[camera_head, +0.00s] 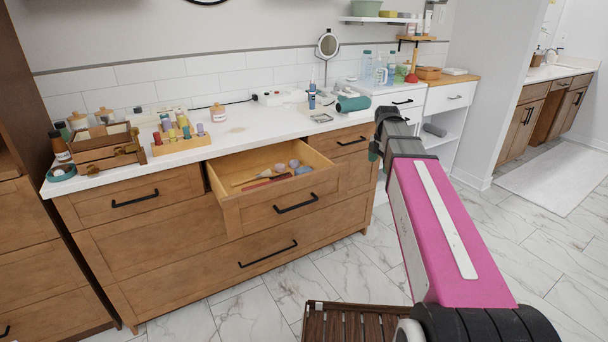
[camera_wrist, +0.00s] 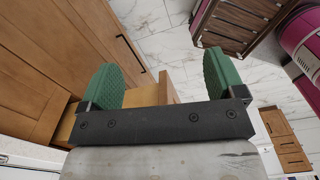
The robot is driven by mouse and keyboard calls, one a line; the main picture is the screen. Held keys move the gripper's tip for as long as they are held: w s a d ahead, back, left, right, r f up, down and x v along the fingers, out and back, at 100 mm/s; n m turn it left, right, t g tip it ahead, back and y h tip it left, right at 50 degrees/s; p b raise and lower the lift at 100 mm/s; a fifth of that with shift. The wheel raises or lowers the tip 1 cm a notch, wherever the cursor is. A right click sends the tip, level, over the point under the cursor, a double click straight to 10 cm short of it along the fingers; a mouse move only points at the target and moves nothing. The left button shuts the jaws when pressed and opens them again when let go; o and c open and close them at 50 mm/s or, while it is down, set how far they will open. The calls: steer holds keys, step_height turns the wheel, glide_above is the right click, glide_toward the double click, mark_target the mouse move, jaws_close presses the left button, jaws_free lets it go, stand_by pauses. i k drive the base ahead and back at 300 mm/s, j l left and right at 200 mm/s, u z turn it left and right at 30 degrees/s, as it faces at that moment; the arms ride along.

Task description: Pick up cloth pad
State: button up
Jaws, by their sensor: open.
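An open drawer (camera_head: 258,214) in the wooden cabinet holds small things. Small rounded mauve pieces (camera_head: 281,167) and a small blue piece (camera_head: 304,170) lie at its right side. They are too small to tell which is the cloth pad. My gripper (camera_wrist: 163,75) shows two green fingers, wide apart with nothing between them. In the head view the arm's end hangs in front of the cabinet, right of the drawer and apart from those pieces. The arm hides part of the fingers there. The wrist view shows no pad.
A red strip (camera_head: 267,182) and a wooden-handled item (camera_head: 247,181) share the drawer. The white counter (camera_head: 235,136) bears wooden racks, bottles, a mirror (camera_head: 327,47) and a dark teal roll (camera_head: 353,103). A brown slatted piece (camera_head: 350,322) stands on the marble floor.

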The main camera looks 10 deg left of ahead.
mark_target(301, 170)
steer(key=j, duration=0.75)
steer(key=i+j, duration=0.15)
steer(key=j, duration=0.6)
